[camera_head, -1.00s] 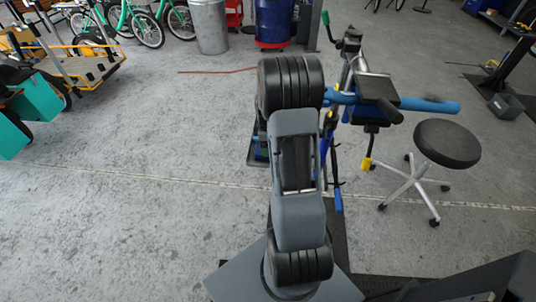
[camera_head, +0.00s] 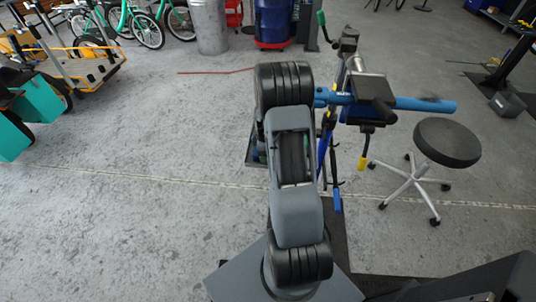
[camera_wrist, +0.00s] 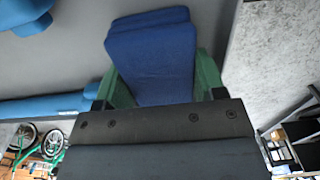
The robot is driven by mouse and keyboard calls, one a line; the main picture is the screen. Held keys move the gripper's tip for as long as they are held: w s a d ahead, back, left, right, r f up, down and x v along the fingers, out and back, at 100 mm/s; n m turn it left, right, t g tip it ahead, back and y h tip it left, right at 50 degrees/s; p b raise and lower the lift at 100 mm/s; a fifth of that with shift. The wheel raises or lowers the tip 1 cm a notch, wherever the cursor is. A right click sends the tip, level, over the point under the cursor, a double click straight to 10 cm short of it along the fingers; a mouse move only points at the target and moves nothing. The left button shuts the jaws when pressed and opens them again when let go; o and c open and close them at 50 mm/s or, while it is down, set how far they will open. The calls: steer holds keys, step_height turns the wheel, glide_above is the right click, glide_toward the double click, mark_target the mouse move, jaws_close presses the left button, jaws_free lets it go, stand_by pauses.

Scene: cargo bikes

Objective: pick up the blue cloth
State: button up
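The blue cloth (camera_wrist: 152,62) shows in the wrist view as a folded pad with layered edges, over a grey surface. My gripper (camera_wrist: 158,75) has green fingers on either side of it, and the cloth reaches past the fingertips. The fingers stand well apart with the cloth between them. I cannot tell whether they press on it. In the head view my own arm hides the gripper and the cloth.
A blue repair stand (camera_head: 422,104) stands beside my arm, with a tray edge (camera_head: 254,152) partly hidden behind the arm. A black stool (camera_head: 447,143) is on the right. Cargo bikes (camera_head: 88,65) stand at the upper left. The floor at left is clear.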

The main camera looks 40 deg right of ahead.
steer(key=shift+c, duration=0.7)
steer(key=shift+r, duration=0.1)
step_height(320, 180, up, 10)
steer(key=shift+f, duration=0.1)
